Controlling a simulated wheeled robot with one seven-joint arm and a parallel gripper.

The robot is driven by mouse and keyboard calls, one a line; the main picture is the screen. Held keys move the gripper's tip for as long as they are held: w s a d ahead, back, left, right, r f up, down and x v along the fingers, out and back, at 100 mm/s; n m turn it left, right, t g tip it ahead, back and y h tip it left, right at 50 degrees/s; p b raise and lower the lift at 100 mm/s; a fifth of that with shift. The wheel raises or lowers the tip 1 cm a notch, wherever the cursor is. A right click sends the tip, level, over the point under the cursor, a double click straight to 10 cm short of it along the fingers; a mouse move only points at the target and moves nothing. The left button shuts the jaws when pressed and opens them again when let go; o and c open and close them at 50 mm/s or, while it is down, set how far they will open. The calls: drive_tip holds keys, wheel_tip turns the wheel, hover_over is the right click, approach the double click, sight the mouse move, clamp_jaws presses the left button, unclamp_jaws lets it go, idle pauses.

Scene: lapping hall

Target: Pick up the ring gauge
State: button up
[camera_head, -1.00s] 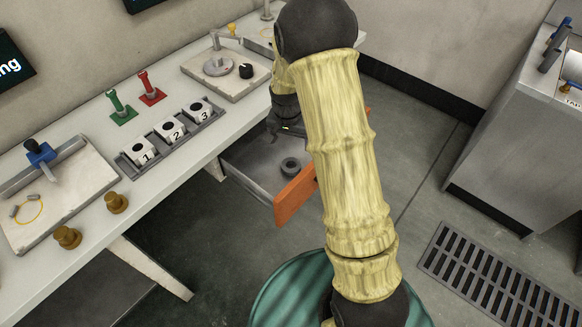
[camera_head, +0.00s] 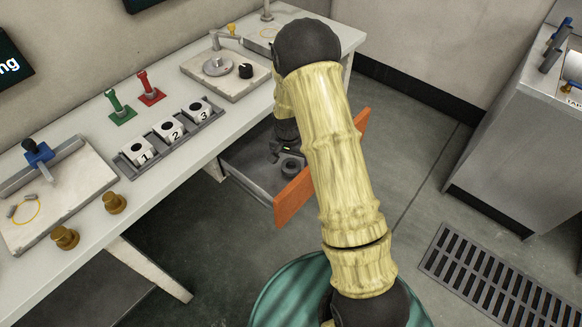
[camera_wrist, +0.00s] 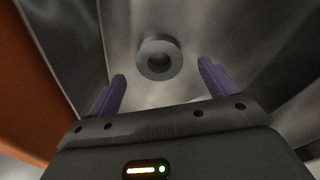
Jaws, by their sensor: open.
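The ring gauge (camera_head: 291,166) is a small dark grey ring lying in the open drawer (camera_head: 246,183) under the bench. In the wrist view the ring gauge (camera_wrist: 159,58) lies flat on the grey drawer floor, with a dark hole in its middle. My gripper (camera_head: 281,155) is down in the drawer close to the ring, partly hidden by my arm. In the wrist view my gripper (camera_wrist: 161,84) is open, its two purple fingers apart and empty. The ring shows beyond the fingertips, roughly midway between them.
The drawer's orange front (camera_head: 295,196) stands near my arm. On the bench (camera_head: 192,150) are a rack of numbered white blocks (camera_head: 171,131), green (camera_head: 121,108) and red (camera_head: 150,89) stands, and brass knobs (camera_head: 115,203). A steel cabinet (camera_head: 508,150) stands at the right.

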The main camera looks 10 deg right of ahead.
sight(291, 168)
wheel_tip(291, 168, down, 3)
drive_tip(key=shift+d+f, duration=0.1)
drive_tip(key=shift+w, duration=0.1)
idle(0.4)
drive_tip(key=c, duration=1.1)
drive_tip(key=shift+c, duration=0.2)
drive_tip(key=shift+r, duration=0.2)
wheel_tip(291, 168, up, 10)
drive_tip(key=shift+f+p, duration=0.15)
drive_tip(key=shift+p, duration=0.25)
